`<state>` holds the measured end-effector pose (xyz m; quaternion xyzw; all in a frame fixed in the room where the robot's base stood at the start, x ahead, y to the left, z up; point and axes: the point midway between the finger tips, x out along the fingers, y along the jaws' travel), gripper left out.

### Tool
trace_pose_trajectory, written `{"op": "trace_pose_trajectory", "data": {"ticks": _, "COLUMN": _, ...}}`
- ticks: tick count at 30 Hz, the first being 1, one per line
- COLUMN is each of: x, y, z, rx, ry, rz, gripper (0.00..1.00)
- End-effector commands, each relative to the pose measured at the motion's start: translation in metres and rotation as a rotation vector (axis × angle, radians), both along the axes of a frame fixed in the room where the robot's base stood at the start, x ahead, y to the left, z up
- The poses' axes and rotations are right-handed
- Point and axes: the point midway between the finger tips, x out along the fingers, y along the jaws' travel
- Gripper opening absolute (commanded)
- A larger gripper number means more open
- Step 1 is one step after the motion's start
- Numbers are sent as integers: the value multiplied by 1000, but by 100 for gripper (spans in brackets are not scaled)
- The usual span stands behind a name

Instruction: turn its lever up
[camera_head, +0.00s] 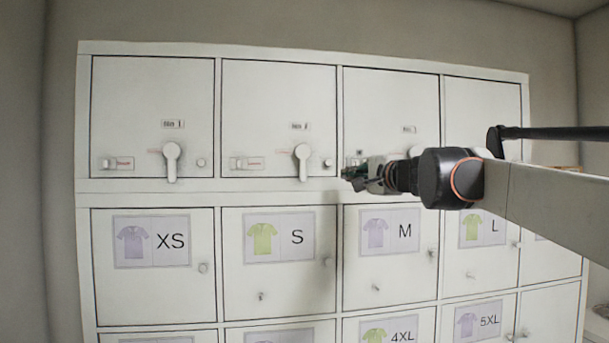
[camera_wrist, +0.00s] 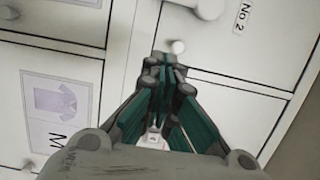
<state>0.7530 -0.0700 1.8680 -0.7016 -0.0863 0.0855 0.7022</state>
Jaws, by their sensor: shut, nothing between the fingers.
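Several white top-row doors carry levers. The first door's lever (camera_head: 171,160) and the second door's lever (camera_head: 302,160) both hang down from round hubs. Part of a pale lever (camera_wrist: 207,6) shows at the wrist view's top edge, beside the "No 2" label. My gripper (camera_head: 349,176) is shut and empty, at the lower left of the third door; its green-padded fingers also show in the wrist view (camera_wrist: 165,72). The tips are close to a small round knob (camera_wrist: 177,47); contact cannot be told.
Below are doors with shirt pictures, such as the XS sign (camera_head: 152,241), the S sign (camera_head: 279,237) and the M sign (camera_head: 388,232), with small knobs. My arm crosses the fourth top door from the right. The space before the two left top doors is clear.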

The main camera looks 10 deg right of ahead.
Motion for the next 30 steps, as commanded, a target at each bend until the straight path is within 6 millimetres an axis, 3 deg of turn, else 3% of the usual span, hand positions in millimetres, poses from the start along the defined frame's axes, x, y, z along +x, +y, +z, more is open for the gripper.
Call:
{"op": "trace_pose_trajectory", "data": {"ticks": 16, "x": 91, "y": 24, "z": 1, "rx": 0, "ry": 0, "rz": 3, "gripper": 0}}
{"op": "trace_pose_trajectory", "data": {"ticks": 21, "x": 90, "y": 50, "z": 1, "rx": 0, "ry": 0, "rz": 4, "gripper": 0}}
{"op": "trace_pose_trajectory", "data": {"ticks": 30, "x": 89, "y": 64, "z": 0, "rx": 0, "ry": 0, "rz": 2, "gripper": 0}}
